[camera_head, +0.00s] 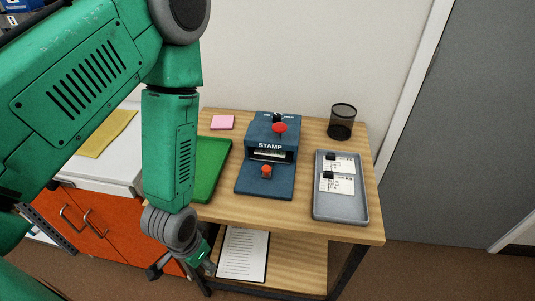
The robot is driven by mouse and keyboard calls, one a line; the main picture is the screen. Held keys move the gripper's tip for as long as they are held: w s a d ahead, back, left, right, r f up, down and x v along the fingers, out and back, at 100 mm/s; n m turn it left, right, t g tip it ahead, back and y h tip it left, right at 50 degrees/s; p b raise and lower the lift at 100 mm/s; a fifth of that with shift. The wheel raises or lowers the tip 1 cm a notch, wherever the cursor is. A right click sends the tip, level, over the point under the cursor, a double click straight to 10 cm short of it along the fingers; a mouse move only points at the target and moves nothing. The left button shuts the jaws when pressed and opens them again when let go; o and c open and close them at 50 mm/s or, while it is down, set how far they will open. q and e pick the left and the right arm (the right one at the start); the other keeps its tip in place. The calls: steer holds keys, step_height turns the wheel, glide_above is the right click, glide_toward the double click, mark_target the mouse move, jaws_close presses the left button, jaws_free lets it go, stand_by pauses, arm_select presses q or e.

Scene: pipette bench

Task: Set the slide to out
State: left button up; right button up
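The blue stamp device (245,181), labelled STAMP, stands on the wooden table. A red knob (279,127) sits at its top, by a small dark slot with lettering too small to read. An orange-red knob (266,171) sits low on its front part. A pale card-like strip shows in its middle opening. I cannot tell for sure which part is the slide. My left gripper (184,271) hangs low in front of the table's left front edge, below the tabletop, apart from the device. Its fingers look spread and empty. My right gripper is not in view.
A grey tray (340,213) with two white cards lies right of the device. A green tray (211,175) lies left, partly behind my arm. A pink note pad (222,122) and a black mesh cup (341,122) stand behind. A clipboard (243,254) lies on the lower shelf.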

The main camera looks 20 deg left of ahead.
arm_select(q)
steer(key=shift+m+t+h, duration=0.3)
steer(key=shift+m+t, duration=0.2)
steer(key=shift+m, duration=0.1)
steer(key=w+r+p, duration=0.1)
steer(key=w+r, duration=0.3)
steer(key=w, duration=0.1)
steer(key=w+r+p, duration=0.1)
steer(key=w+r, duration=0.4)
steer(key=shift+d+r, duration=0.15)
steer(key=m+t+h, duration=0.1)
steer(key=m+t, duration=0.1)
steer(key=m, duration=0.1)
glide_toward(266, 168)
steer(key=x, duration=0.9)
steer(key=shift+w, duration=0.2)
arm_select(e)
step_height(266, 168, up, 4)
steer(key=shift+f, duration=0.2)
arm_select(q)
steer(key=shift+s, duration=0.1)
jaws_close()
